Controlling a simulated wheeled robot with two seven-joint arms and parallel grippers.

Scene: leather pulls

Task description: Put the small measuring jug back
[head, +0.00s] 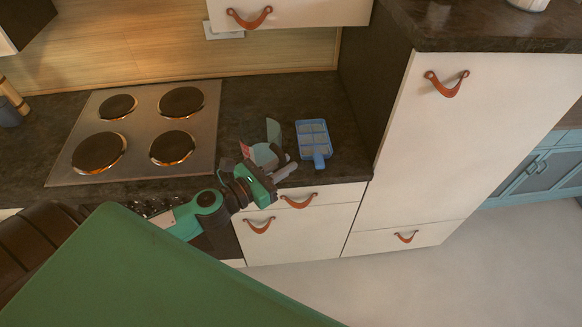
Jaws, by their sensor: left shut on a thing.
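My left gripper (262,167) reaches in from the lower left and is over the front edge of the dark counter, right of the hob. It is shut on a small pale grey-green vessel, which looks like the small measuring jug (264,154). The gripper hides much of the jug, so I cannot tell whether it touches the counter. My right gripper is not in view.
A blue sectioned tray with a handle (313,139) lies just right of the jug. A pale green upright piece (273,131) and a reddish piece (245,150) show close by. The hob (140,130) is left; a tall white cabinet (440,140) bounds the counter right.

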